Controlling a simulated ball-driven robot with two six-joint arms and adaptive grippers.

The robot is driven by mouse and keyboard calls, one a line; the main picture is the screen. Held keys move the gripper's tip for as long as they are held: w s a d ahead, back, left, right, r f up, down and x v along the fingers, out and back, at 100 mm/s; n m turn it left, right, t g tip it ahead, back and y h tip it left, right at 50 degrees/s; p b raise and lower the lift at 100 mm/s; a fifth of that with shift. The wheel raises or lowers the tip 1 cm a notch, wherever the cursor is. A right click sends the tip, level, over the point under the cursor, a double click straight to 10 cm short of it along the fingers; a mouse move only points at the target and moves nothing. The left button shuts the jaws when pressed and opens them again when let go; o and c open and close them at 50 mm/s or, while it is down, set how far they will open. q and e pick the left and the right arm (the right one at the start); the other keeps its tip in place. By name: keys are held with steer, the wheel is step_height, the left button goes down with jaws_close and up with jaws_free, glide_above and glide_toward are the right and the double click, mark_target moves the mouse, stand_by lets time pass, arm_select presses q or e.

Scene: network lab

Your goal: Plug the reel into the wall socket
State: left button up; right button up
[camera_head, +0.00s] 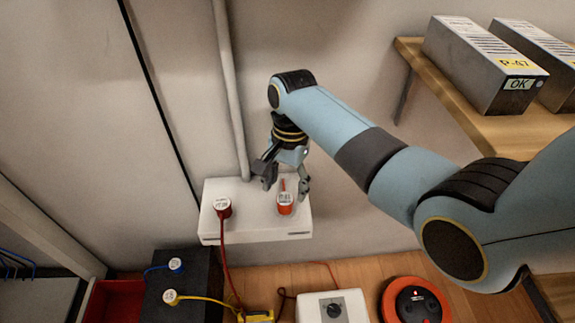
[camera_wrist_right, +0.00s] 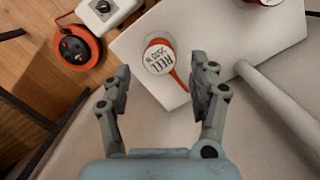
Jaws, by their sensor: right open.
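The orange plug labelled REEL (camera_head: 285,204) is at the right part of the white wall box (camera_head: 257,223). In the right wrist view the plug (camera_wrist_right: 160,57) shows its round white label, with an orange stub to the lower right. I cannot tell whether it is fully seated. My right gripper (camera_head: 286,184) is open just above the plug. In the wrist view its fingertips (camera_wrist_right: 160,74) are spread apart either side of the plug's near end, with no visible contact. The orange reel (camera_head: 412,302) lies on the floor at right; it also shows in the wrist view (camera_wrist_right: 77,46). My left gripper is not in view.
A red plug (camera_head: 222,207) with a hanging red cable is at the left of the wall box. A grey conduit (camera_head: 230,90) rises behind. Below stand a dark box (camera_head: 190,285) with blue and yellow plugs and a white box with a knob (camera_head: 334,308). A wooden shelf (camera_head: 450,100) holds metal units.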

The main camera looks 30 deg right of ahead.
step_height(320, 180, up, 7)
steer(key=shift+w+d+f, duration=0.15)
steer(key=shift+w+d, duration=0.05)
steer(key=shift+d, duration=0.15)
steer(key=shift+f, duration=0.1)
steer(key=s+d+f+n, duration=0.2)
steer(key=s+f+n, duration=0.2)
steer(key=s+f, duration=0.7)
steer(key=s+d+f+n+t+h, duration=0.1)
steer(key=s+d+f+n, duration=0.2)
steer(key=s+f, duration=0.8)
steer(key=s+d+f+n+h, duration=0.1)
steer(key=s+f+n, duration=0.4)
steer(key=s+f, duration=0.7)
steer(key=s+d, duration=0.1)
steer(key=s, duration=0.8)
steer(key=shift+s+d, duration=0.3)
steer(key=shift+s, duration=0.1)
